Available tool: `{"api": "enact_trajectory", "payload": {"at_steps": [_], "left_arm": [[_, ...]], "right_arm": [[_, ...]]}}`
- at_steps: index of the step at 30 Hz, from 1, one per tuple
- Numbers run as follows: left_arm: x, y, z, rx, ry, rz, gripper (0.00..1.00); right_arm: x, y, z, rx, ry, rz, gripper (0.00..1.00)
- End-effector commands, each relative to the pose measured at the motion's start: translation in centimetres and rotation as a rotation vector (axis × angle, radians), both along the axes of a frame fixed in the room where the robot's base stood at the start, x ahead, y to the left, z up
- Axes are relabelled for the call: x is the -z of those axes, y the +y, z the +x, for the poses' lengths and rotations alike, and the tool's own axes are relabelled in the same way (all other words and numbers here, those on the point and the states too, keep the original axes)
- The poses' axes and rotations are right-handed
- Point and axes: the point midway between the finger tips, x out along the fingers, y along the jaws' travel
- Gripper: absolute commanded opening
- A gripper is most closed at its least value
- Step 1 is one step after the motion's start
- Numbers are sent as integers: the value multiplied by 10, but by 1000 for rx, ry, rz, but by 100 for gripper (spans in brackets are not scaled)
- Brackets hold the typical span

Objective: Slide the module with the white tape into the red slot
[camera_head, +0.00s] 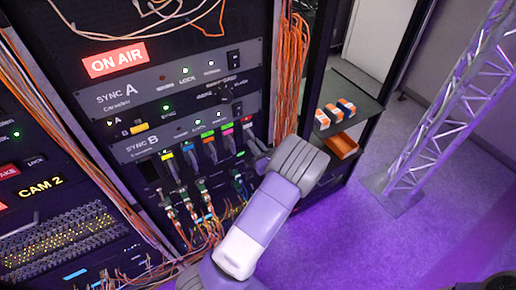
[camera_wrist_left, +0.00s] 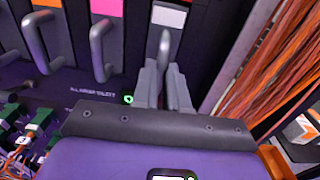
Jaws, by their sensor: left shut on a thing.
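The module with the white tape (camera_wrist_left: 169,16) is the rightmost of a row of dark modules in the rack. In the left wrist view my left gripper (camera_wrist_left: 165,84) is shut on this module's grey upright handle (camera_wrist_left: 164,46). The module appears seated in the row. Its neighbour to the left has pink tape (camera_wrist_left: 107,8) and its own handle.
Loose orange cables (camera_wrist_left: 262,62) hang close on the right of the module. Plugged connectors and cables (camera_head: 195,212) crowd the area below left. A shelf (camera_head: 350,92) with orange and white items and an orange bin (camera_head: 342,146) stands right of the rack.

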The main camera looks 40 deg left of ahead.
Motion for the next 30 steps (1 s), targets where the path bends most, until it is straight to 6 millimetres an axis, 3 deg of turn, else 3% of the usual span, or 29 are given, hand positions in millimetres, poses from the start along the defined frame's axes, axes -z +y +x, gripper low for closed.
{"api": "enact_trajectory", "payload": {"at_steps": [14, 15, 20, 30], "left_arm": [[-1, 12, 5, 0, -1, 4, 0], [-1, 12, 5, -1, -1, 4, 17], [-1, 12, 4, 0, -1, 3, 42], [0, 7, 3, 2, 1, -1, 43]], "right_arm": [[0, 0, 0, 0, 0, 0, 43], [0, 0, 0, 0, 0, 0, 43], [0, 0, 0, 0, 0, 0, 43], [1, 0, 0, 0, 0, 0, 43]]}}
